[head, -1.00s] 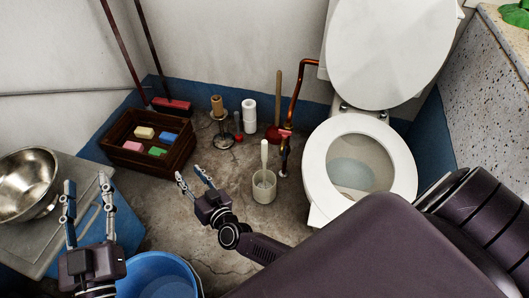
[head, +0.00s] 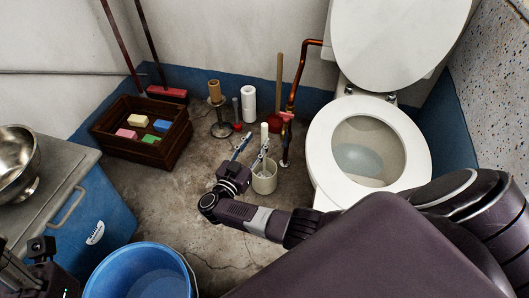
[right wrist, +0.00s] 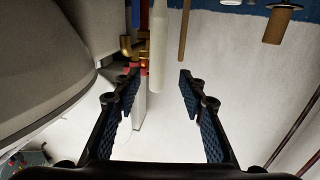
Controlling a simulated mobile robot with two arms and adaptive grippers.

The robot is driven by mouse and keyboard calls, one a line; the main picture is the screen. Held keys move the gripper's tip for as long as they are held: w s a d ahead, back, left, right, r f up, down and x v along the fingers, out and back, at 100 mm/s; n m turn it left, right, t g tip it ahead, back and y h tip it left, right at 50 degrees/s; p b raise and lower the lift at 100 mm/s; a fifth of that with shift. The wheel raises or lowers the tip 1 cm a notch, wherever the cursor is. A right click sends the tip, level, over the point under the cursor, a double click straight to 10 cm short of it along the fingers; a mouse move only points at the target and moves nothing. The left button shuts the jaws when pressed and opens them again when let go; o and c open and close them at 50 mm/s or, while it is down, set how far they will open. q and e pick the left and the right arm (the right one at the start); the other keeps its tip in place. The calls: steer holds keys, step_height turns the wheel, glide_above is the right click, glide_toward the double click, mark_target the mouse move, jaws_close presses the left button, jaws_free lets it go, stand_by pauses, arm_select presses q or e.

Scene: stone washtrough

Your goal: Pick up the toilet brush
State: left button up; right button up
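The toilet brush's white handle (head: 264,134) stands up out of its cream holder (head: 265,181), left of the toilet. Its head is hidden inside the holder. In the right wrist view the white handle (right wrist: 158,50) shows beyond and between the two spread fingers (right wrist: 158,82), nothing held. Only a dark part of my left arm's end (head: 40,262) shows at the lower left; its fingers cannot be made out.
The toilet (head: 313,160) stands right of the brush, copper pipes (head: 297,85) and a wooden-handled plunger (head: 279,85) behind it. A paper roll stand (head: 220,128) and wooden crate (head: 110,148) are further left. A blue bucket (head: 95,290) is in front.

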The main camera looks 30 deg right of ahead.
mark_target(263, 134)
steer(key=b+x, duration=0.2)
steer(key=x, duration=0.4)
steer(key=shift+s+d, duration=0.1)
steer(key=shift+s, duration=0.1)
steer(key=shift+c, duration=0.4)
jaws_close()
